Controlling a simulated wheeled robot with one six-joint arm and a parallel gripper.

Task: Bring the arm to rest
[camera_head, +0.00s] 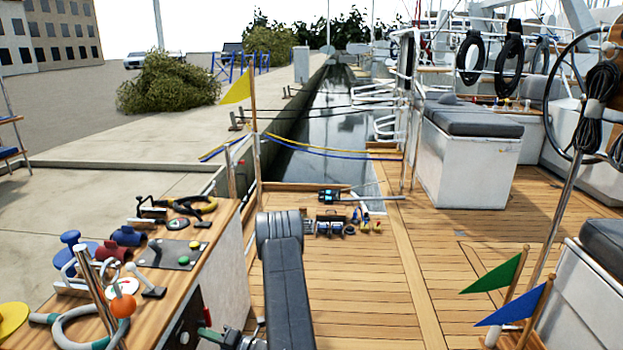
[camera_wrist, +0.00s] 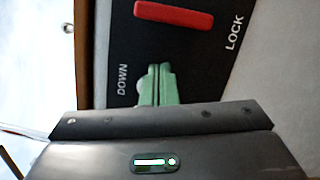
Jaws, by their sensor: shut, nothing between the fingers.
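My arm (camera_head: 283,285) reaches down at the bottom middle of the head view, beside the wooden-topped console. My gripper (camera_wrist: 157,84) shows in the wrist view as two green fingers held together, with nothing seen between them. In the head view my gripper (camera_head: 208,334) is low by the console's side and partly cut off by the lower edge. The fingers point at a black panel (camera_wrist: 190,62) marked DOWN and LOCK. A red bar (camera_wrist: 175,17) on this panel lies beyond the fingertips. Whether the fingers touch the panel or a pale knob beside them, I cannot tell.
The console top (camera_head: 221,216) carries several levers, knobs and tools close to my arm's left. Tools lie on the deck (camera_head: 345,280) ahead. A white box with a grey cushion (camera_head: 470,119) stands right. Green and blue flags (camera_head: 497,274) are at lower right.

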